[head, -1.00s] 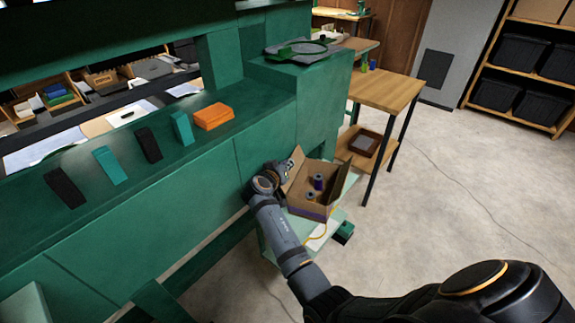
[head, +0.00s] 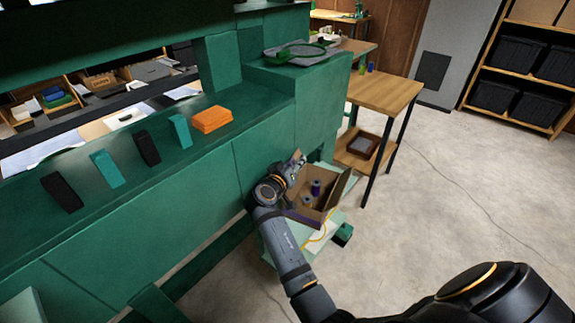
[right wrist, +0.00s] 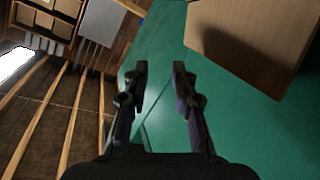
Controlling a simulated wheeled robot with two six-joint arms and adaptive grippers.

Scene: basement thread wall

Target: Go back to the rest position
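My right gripper (head: 290,168) is at the left side of the open cardboard box (head: 338,193) in the head view and partly covers that side. In the right wrist view its two fingers (right wrist: 158,72) are apart with nothing between them. A cardboard face (right wrist: 255,45) is up and to the right of the fingers, clear of them. Thread spools stand inside the box, one purple (head: 316,187) and one greyish (head: 307,202). My left gripper is not in view.
The box sits on a low pale green surface (head: 276,238) beside the green cabinet (head: 200,195). The ledge above holds black and teal blocks and an orange stack (head: 212,119). A wooden table (head: 385,93) stands behind. The floor at right is open.

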